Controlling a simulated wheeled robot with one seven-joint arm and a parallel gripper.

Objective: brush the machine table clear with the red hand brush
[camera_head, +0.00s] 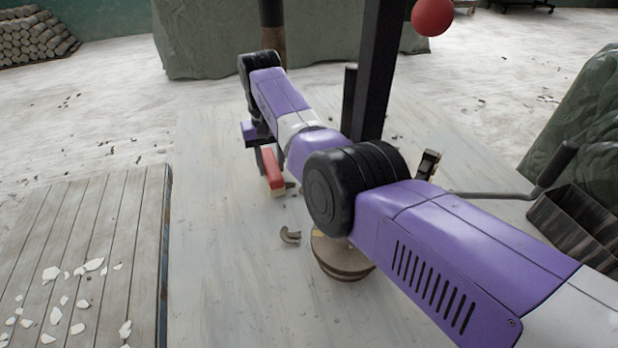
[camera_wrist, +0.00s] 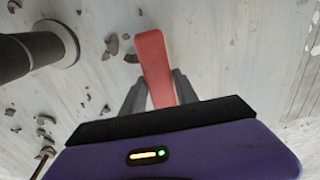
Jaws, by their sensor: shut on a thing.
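My gripper (camera_head: 264,152) is shut on the red hand brush (camera_head: 273,172), which hangs over the machine table (camera_head: 220,260). In the wrist view the red brush (camera_wrist: 154,58) stands out between the two grey fingers of my gripper (camera_wrist: 160,88). I cannot tell whether its bristles touch the table. A curled grey-brown clay trimming (camera_head: 290,235) lies on the table, nearer the head camera than the brush. In the wrist view, trimmings (camera_wrist: 112,44) lie left of the brush, with several more at lower left. My arm hides part of the table.
A black upright post (camera_head: 380,70) rises behind my arm. A round brown piece (camera_head: 342,258) sits under my arm. A lever (camera_head: 545,178) and a dark trough (camera_head: 578,228) are at right. A slatted bench (camera_head: 90,230) with white shards is at left. The table's left side is bare.

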